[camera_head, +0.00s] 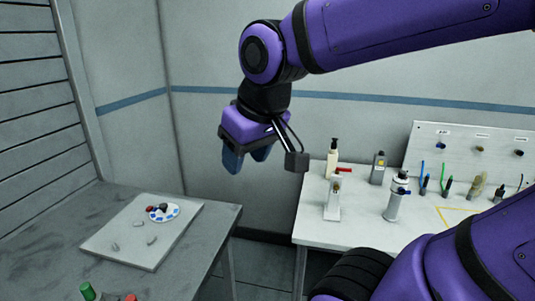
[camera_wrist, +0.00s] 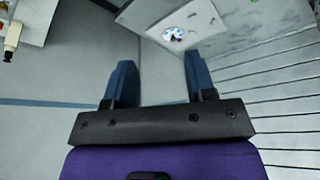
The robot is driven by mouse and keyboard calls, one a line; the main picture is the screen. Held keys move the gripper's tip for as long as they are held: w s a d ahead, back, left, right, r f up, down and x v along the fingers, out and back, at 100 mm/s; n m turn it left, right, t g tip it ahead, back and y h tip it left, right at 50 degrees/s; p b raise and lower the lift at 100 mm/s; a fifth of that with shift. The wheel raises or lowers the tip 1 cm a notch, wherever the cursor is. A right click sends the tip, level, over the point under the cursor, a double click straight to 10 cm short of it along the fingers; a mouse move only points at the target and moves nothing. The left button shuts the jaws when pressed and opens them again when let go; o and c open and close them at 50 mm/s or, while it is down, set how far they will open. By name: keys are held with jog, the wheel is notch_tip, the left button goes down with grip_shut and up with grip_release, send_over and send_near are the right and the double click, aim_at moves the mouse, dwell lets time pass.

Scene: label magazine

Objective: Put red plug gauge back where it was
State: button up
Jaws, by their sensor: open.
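My gripper (camera_head: 247,160) hangs from the purple arm in mid-air, between the two tables and apart from everything. In the wrist view its two blue fingers (camera_wrist: 158,62) stand wide apart with nothing between them. I cannot tell for sure which thing is the red plug gauge. A small red piece (camera_head: 130,297) shows at the bottom edge of the head view, on the left table, mostly cut off. Another red piece (camera_head: 343,169) sticks out beside the cream pump bottle (camera_head: 332,157) on the right table. A small dark red piece (camera_head: 151,208) lies by the blue-and-white plate.
The left table (camera_head: 220,218) bears a pale board (camera_head: 120,251) with the plate (camera_head: 168,216) and several grey pieces. Green cylinders (camera_head: 88,291) stand near its front. The right table (camera_head: 365,236) holds bottles, a silver canister (camera_head: 396,199) and a pegged back panel (camera_head: 462,140). A gap separates the tables.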

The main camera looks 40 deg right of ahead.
jog(key=shift+m+t, duration=0.3)
jog(key=shift+t, duration=0.1)
jog(key=shift+s+d+r, duration=0.1)
jog(key=shift+s+d, duration=0.15)
jog(key=shift+s, duration=0.35)
jog(key=shift+s+d+r, duration=0.15)
jog(key=shift+s+d, duration=0.15)
jog(key=shift+s, duration=0.3)
jog(key=shift+s+d+r, duration=0.1)
jog(key=shift+s+d, duration=0.15)
jog(key=shift+s, duration=0.35)
